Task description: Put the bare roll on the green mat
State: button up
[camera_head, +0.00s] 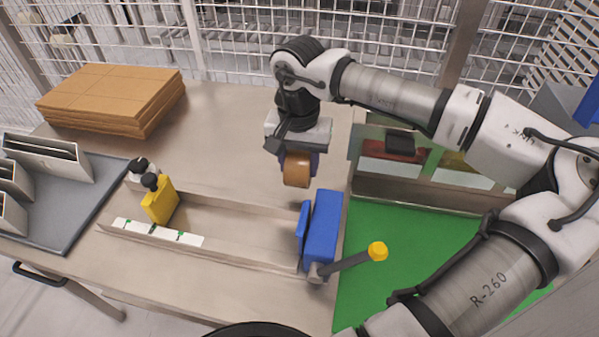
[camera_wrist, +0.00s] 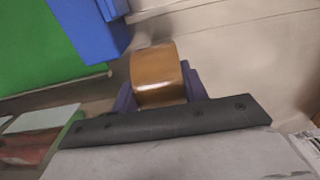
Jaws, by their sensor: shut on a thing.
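The roll (camera_head: 297,171), brown and shiny like packing tape, is held at the end of my arm in the head view. It also shows in the wrist view (camera_wrist: 158,80), where it sits between the dark purple fingers of my gripper (camera_wrist: 160,98). My gripper (camera_head: 298,160) is shut on it and points down above the bare table, left of the mat. The green mat (camera_head: 400,245) lies on the right of the table, partly hidden by my arm. Its corner shows at upper left in the wrist view (camera_wrist: 35,45).
A blue vise-like block (camera_head: 322,228) with a yellow-knobbed lever (camera_head: 350,262) stands at the mat's left edge. A metal channel (camera_head: 240,228) runs left from it, with a yellow bottle (camera_head: 160,203). Cardboard sheets (camera_head: 110,95), a grey tray (camera_head: 85,205) and a rear bin (camera_head: 420,188) stand around.

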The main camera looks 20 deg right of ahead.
notch_tip(320, 180, down, 4)
jog(key=shift+f+p, duration=0.15)
jog(key=shift+p, duration=0.25)
jog(key=shift+f+b, duration=0.35)
jog(key=shift+f, duration=0.1)
jog(key=o, duration=1)
jog(key=shift+r, duration=0.1)
jog(key=shift+r, duration=0.15)
